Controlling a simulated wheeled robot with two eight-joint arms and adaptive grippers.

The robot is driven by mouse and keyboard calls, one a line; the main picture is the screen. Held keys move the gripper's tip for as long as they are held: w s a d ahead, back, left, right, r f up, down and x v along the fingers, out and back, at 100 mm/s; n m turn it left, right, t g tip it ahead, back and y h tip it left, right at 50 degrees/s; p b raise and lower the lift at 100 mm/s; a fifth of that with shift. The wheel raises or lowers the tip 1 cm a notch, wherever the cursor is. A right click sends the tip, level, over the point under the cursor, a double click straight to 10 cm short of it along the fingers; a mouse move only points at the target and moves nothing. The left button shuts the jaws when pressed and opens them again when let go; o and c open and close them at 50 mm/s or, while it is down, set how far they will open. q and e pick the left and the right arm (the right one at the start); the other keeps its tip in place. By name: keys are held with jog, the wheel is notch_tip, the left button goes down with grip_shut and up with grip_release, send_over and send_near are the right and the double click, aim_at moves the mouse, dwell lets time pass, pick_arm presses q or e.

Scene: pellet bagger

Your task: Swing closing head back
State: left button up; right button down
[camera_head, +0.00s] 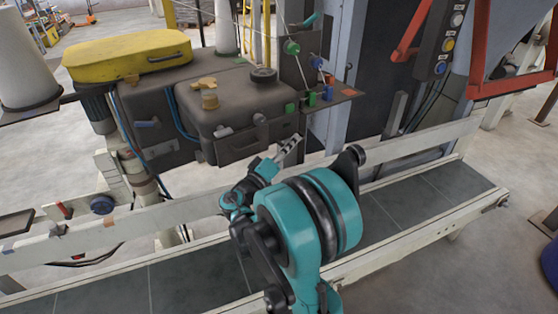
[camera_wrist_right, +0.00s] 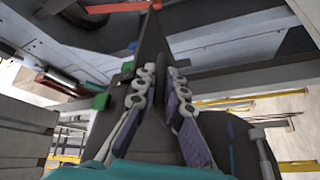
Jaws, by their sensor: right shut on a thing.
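The closing head (camera_head: 235,105) is a dark brown machine housing with yellow knobs, a black cap and green and blue fittings at its right end. It hangs above the conveyor, in front of a grey upright panel. My right gripper (camera_head: 292,145) is at the housing's lower right corner. In the right wrist view its fingers (camera_wrist_right: 162,85) are closed on both sides of a dark plate (camera_wrist_right: 153,45), which seems to be part of the closing head. Green fittings (camera_wrist_right: 100,101) show left of the fingers. My left gripper is not in view.
A yellow cover (camera_head: 130,55) sits left of the housing, and a white thread cone (camera_head: 25,75) stands at the far left. The conveyor (camera_head: 190,285) with pale side rails runs below. A button box (camera_head: 445,40) and red frame (camera_head: 485,85) are at the right.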

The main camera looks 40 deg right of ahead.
jog(key=w+d+n+t, duration=0.1)
jog(key=w+d+t, duration=0.1)
jog(key=w+d, duration=0.3)
jog(key=w+d+n+t+y, duration=0.1)
jog(key=w+d, duration=0.4)
jog(key=d, duration=0.8)
jog(key=shift+w+r+n+t+y, duration=0.25)
jog(key=shift+n+t, duration=0.35)
jog(key=shift+t, duration=0.6)
jog(key=shift+d, duration=0.1)
jog(key=c, duration=1.9)
grip_release()
jog(key=shift+c, duration=0.2)
jog(key=shift+o, duration=0.3)
jog(key=shift+w+d+f, duration=0.15)
jog(key=shift+f, duration=0.05)
